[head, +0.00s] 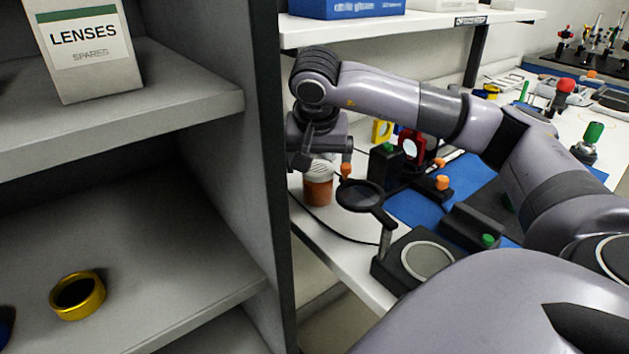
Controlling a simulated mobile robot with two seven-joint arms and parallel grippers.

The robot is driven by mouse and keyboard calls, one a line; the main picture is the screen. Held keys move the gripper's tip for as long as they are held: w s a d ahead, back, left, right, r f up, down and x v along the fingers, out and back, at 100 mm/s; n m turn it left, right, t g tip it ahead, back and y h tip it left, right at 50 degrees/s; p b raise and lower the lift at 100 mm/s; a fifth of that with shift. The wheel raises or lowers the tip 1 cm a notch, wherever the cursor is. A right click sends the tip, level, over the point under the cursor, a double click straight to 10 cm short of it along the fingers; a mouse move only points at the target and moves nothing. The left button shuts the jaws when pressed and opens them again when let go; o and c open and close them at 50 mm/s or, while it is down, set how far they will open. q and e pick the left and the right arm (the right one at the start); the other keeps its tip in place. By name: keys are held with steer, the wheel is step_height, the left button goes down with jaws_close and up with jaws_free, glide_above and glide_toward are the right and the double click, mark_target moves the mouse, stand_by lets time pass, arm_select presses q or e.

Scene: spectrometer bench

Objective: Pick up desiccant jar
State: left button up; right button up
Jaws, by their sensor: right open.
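The desiccant jar (318,188), orange with a pale ribbed lid, stands upright on the white bench near its left edge, beside the shelf unit. My right gripper (322,166) points down at the jar's lid from above. It is open, with one finger showing to the right of the lid. The other finger is hard to make out at the lid's left side. I cannot tell whether the fingers touch the jar. The gripper hides part of the lid. My left gripper is not in view.
A magnifier on a stand (361,196) is close to the right of the jar. A dark cable runs along the bench there. Optical mounts stand on a blue mat (418,207) farther right. The grey shelf unit (225,165) rises close on the left, holding a lenses box (86,45) and yellow ring (77,310).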

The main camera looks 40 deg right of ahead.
mark_target(318, 166)
steer(key=x, duration=0.5)
steer(key=shift+w+d+f, duration=0.1)
steer(key=shift+d, duration=0.05)
steer(key=c, duration=1.1)
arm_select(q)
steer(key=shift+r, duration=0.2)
arm_select(e)
steer(key=shift+r, duration=0.8)
step_height(318, 166, up, 5)
steer(key=shift+w+r, duration=0.1)
arm_select(q)
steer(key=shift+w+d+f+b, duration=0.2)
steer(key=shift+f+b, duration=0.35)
steer(key=shift+b, duration=0.35)
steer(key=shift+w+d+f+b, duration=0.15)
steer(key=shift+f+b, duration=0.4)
steer(key=shift+b, duration=0.3)
arm_select(e)
steer(key=shift+s+d+r, duration=0.1)
steer(key=shift+s+d, duration=0.95)
steer(key=shift+s, duration=1.8)
steer(key=shift+s+d, duration=1.05)
steer(key=shift+s, duration=1.75)
steer(key=shift+s+d+r, duration=0.1)
steer(key=shift+s+d, duration=0.9)
steer(key=shift+s, duration=1.85)
